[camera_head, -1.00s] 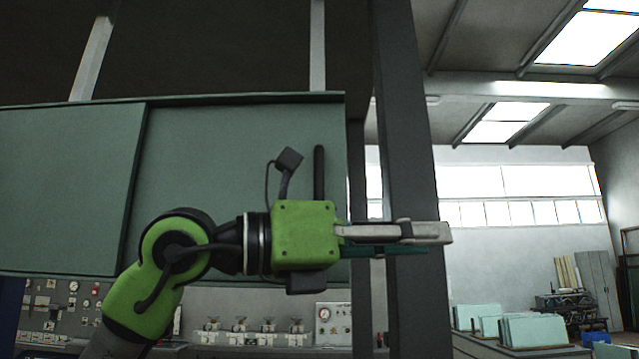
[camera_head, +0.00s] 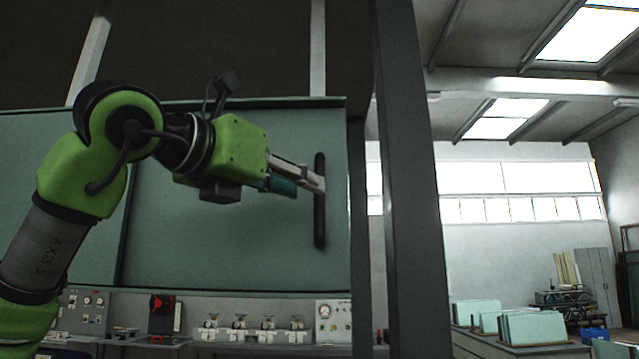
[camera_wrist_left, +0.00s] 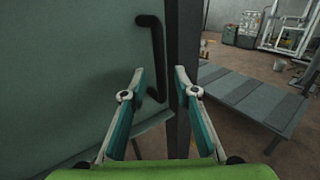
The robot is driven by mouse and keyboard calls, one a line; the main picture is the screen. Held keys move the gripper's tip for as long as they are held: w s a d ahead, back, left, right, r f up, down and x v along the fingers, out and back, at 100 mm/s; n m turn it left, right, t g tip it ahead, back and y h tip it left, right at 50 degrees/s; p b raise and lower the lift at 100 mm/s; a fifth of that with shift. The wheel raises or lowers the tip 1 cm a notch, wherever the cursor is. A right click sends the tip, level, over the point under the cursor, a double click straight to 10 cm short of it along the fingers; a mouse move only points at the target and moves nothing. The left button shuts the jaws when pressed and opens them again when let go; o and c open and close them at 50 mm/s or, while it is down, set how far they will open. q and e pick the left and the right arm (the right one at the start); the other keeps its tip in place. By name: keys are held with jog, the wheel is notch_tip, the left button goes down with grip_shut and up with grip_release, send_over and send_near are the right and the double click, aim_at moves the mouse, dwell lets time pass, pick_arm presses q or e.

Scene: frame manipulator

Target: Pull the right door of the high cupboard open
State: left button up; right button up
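The high cupboard's right door (camera_head: 225,230) is a flat green panel in the head view and looks closed or nearly so. Its dark vertical handle (camera_head: 320,225) is near the right edge. My left gripper (camera_head: 308,180) reaches across the door from the left, with its fingertips at the handle's upper part. In the left wrist view the gripper (camera_wrist_left: 160,75) is open, and the handle (camera_wrist_left: 156,50) shows between and beyond its fingers, closer to the left finger. Whether a finger touches it, I cannot tell. My right gripper is not in view.
A dark upright post (camera_head: 410,180) stands just right of the cupboard. A grey bench with gauges and valves (camera_head: 260,330) runs below it. In the left wrist view a low slatted platform (camera_wrist_left: 245,95) lies at the right, with open floor around it.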

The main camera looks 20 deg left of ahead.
aim_at(319, 234)
pick_arm(q)
jog(key=p+x, duration=0.1)
jog(key=x, duration=0.5)
jog(key=shift+p, duration=0.4)
grip_shut()
